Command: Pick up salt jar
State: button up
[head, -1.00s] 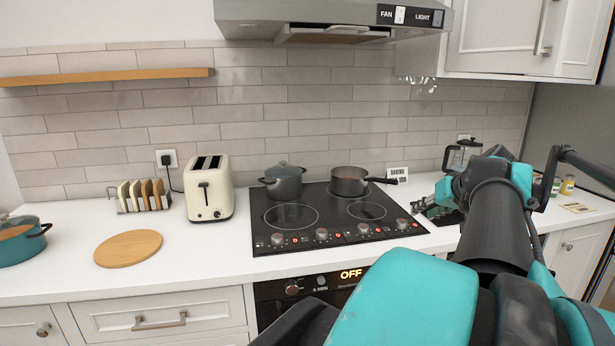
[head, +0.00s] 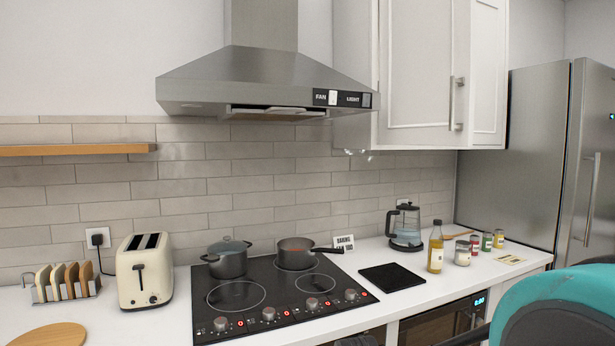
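A short glass jar with pale contents (head: 462,254) stands upright on the right part of the white counter in the head view. It fits a salt jar, but I cannot read a label on it. It is just right of a yellow oil bottle (head: 436,250). Several smaller jars with coloured labels stand behind it to the right, including a red one (head: 476,245) and a green one (head: 487,242). My gripper is not in view; only teal and black parts of my arm show at the lower right, apart from the jars.
A glass kettle (head: 406,228) stands behind a black mat (head: 392,277). The hob (head: 245,318) holds two pots, left of the mat. A wooden spoon (head: 458,235) lies behind the jars. A fridge (head: 530,165) stands at the right.

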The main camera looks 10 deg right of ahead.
aim_at(463, 249)
jog(key=z, duration=1.25)
jog(key=i+l, duration=0.25)
jog(key=l, duration=0.15)
jog(key=i+l, duration=0.25)
jog(key=l+z, duration=0.05)
jog(key=l, duration=0.05)
